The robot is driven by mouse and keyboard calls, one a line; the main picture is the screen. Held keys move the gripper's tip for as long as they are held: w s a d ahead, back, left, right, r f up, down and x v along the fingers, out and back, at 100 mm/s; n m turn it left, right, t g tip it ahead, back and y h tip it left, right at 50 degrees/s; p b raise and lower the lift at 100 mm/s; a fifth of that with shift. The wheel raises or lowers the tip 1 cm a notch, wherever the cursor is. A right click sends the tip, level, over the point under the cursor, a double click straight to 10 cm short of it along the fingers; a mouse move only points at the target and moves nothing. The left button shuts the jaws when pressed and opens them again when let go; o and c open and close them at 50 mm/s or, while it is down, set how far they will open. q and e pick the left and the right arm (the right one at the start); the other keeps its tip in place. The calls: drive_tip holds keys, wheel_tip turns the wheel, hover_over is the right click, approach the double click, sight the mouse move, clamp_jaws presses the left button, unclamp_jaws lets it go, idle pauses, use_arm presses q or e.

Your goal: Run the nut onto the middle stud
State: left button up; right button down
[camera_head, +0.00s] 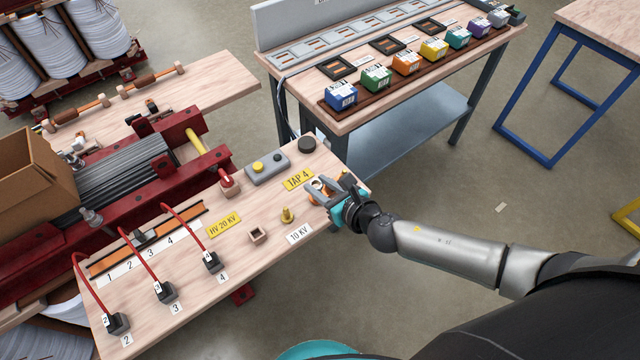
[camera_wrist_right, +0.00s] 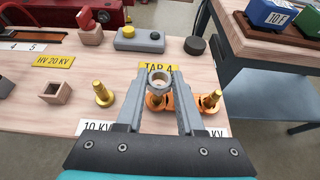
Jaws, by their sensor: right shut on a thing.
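My right gripper (camera_wrist_right: 160,82) is shut on a dull metal ring-shaped nut (camera_wrist_right: 159,78), its open hole facing up between the fingertips. In the head view the gripper (camera_head: 322,188) is at the right end of the wooden bench, by the yellow TAP 4 label. A brass stud (camera_wrist_right: 103,93) stands upright to the left of the fingers; it also shows in the head view (camera_head: 287,215). Another brass stud (camera_wrist_right: 211,101) stands to the right. An orange copper piece (camera_wrist_right: 158,104) lies below the nut, between the fingers. The middle stud is hidden, so I cannot tell whether the nut touches it.
A grey box with a yellow button (camera_head: 267,167), a dark round puck (camera_head: 307,144) and a small wooden square socket (camera_head: 257,235) are on the bench (camera_head: 190,325). Red cables with black plugs (camera_head: 211,262) stand left. A second table (camera_head: 385,115) with coloured blocks is behind.

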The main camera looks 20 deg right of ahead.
use_arm(q)
drive_tip(key=shift+f+b, duration=1.45)
drive_tip(key=shift+f, duration=0.1)
use_arm(e)
drive_tip(key=shift+f, duration=1.75)
drive_tip(key=shift+c, duration=2.2)
unclamp_jaws()
use_arm(q)
drive_tip(key=shift+w+a, duration=0.1)
drive_tip(key=w+a+r+p, duration=0.1)
drive_tip(key=w+a, duration=0.2)
use_arm(e)
drive_tip(key=v, duration=0.4)
use_arm(q)
drive_tip(key=s+d, duration=0.1)
drive_tip(key=s+d+r+p, duration=0.1)
drive_tip(key=d, duration=0.1)
drive_tip(key=shift+s+r, duration=0.15)
drive_tip(key=shift+s, duration=0.2)
use_arm(e)
drive_tip(key=v, duration=1.1)
use_arm(q)
drive_tip(key=shift+w+a, duration=0.1)
drive_tip(key=shift+a, duration=0.25)
use_arm(e)
drive_tip(key=shift+s, duration=0.1)
